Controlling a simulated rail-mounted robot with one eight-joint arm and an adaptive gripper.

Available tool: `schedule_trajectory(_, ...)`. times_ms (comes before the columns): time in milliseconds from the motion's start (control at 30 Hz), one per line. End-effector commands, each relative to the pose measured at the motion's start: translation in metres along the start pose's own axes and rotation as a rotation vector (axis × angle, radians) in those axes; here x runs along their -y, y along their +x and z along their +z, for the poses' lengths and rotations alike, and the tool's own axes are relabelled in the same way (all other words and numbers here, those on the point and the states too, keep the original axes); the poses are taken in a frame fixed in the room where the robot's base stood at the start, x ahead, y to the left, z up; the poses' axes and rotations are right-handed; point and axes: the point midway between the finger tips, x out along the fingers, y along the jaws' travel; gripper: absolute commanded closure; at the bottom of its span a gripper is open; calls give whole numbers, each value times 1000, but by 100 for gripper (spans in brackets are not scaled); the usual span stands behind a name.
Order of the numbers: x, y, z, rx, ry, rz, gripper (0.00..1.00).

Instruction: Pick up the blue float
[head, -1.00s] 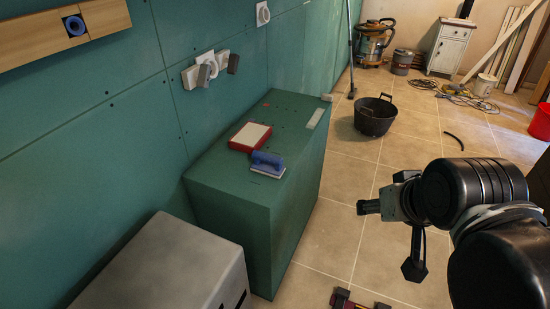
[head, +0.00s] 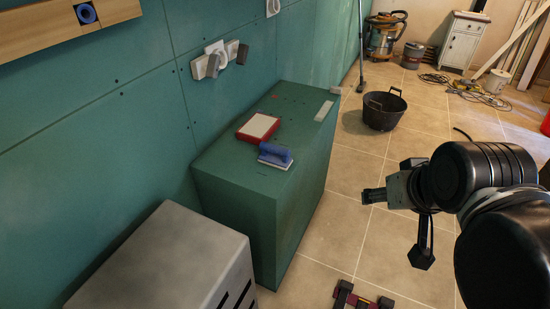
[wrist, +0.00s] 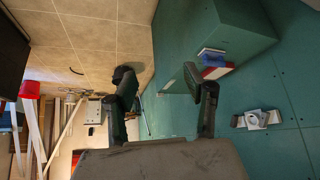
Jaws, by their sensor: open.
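The blue float (head: 276,156) lies on top of the green block (head: 232,182), near its front edge. It has a blue handle over a pale base. In the wrist view the float (wrist: 211,54) shows beyond the right finger, on the block's face. My gripper (head: 374,195) is open and empty, held over the floor to the right of the block, well apart from the float. In the wrist view its two fingers (wrist: 158,76) stand wide apart with nothing between them.
A red and white pad (head: 258,127) lies just behind the float. A grey box (head: 165,262) stands in front of the block. The green wall (head: 90,130) with sockets (head: 222,58) runs along the left. A black bucket (head: 384,112) stands on the tiled floor. Floor between gripper and block is clear.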

Motion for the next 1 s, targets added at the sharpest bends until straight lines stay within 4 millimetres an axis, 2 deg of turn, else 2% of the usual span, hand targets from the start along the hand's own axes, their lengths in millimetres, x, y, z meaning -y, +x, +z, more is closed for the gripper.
schedule_trajectory(233, 13, 2, -56, 68, -123, -23, 52)
schedule_trajectory(467, 30, 16, -110, 141, -259, -53, 52)
schedule_trajectory(767, 59, 52, -175, 233, -436, -100, 52)
schedule_trajectory(1000, 87, 93, -218, 302, -580, -144, 52)
